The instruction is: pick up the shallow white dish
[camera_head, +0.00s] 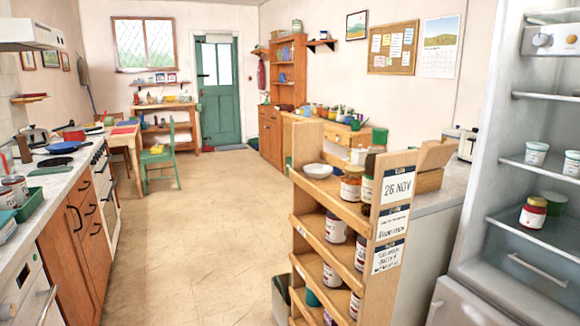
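A shallow white dish (318,170) sits upright on the top shelf of the wooden shelf rack (330,190), near its far left end. Jars stand on the same shelf to its right and nearer to me. Neither my left nor my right gripper shows in the head view.
Jars (350,188) fill the rack's shelves, with signs on its end panel. An open fridge (520,200) stands at the right. A counter with a stove (52,162) runs along the left. The tiled floor (190,240) between is clear. A green chair (158,168) stands farther back.

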